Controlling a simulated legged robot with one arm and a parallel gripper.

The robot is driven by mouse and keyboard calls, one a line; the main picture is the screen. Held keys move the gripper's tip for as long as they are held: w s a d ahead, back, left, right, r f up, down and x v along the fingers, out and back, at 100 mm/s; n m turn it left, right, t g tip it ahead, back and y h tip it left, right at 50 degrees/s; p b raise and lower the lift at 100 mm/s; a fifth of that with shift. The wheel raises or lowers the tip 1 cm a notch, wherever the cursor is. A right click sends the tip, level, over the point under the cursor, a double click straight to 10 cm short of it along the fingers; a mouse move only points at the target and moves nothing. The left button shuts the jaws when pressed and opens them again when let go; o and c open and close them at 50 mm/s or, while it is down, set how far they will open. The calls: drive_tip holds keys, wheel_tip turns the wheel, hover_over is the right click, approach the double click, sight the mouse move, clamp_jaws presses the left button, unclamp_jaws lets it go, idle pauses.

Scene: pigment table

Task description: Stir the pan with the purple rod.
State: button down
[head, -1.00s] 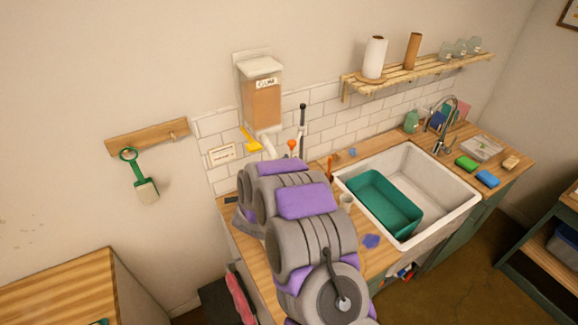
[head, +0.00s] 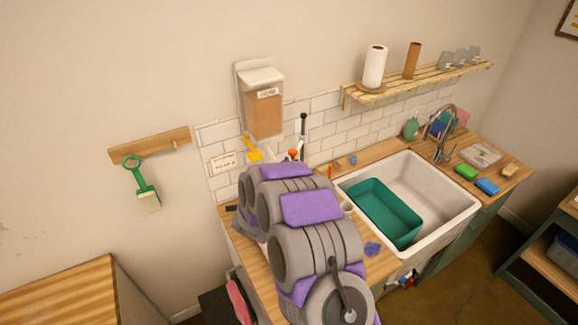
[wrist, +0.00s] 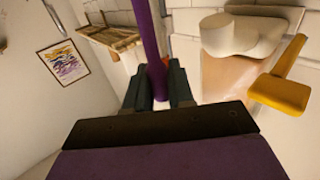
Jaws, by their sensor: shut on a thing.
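In the wrist view the purple rod (wrist: 150,45) stands nearly upright between the dark fingers of my gripper (wrist: 159,90). The fingers are shut on it, and its upper part runs out of the top of the picture. In the head view my grey and purple arm covers the middle of the counter and hides my gripper and the rod. The pan shows in neither view, so I cannot tell where the rod's far end is relative to it.
A wall dispenser (head: 263,105) with a yellow lever (head: 252,149) hangs behind my arm; its lever (wrist: 280,92) also shows in the wrist view. A white sink (head: 448,208) holding a green tub (head: 384,212) is to the right. A slatted shelf (head: 425,80) is above.

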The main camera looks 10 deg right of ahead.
drive_tip(key=shift+r, duration=0.15)
drive_tip(key=shift+r+p, duration=0.85)
drive_tip(key=shift+r, duration=0.55)
drive_tip(key=shift+f+b, duration=0.1)
drive_tip(key=shift+b, duration=0.3)
drive_tip(key=shift+s+a+f+y+b, duration=0.15)
drive_tip(key=shift+s+y+b, duration=0.2)
drive_tip(key=shift+b, duration=0.6)
drive_tip(key=s+f+n+t+y+b, duration=0.1)
drive_tip(key=s+n+t+y+b, duration=0.1)
drive_tip(key=s+b, duration=0.6)
drive_tip(key=shift+n+y+b, duration=0.5)
drive_tip(key=shift+y+b, duration=0.35)
drive_tip(key=shift+b, duration=1.35)
drive_tip(key=shift+s, duration=0.1)
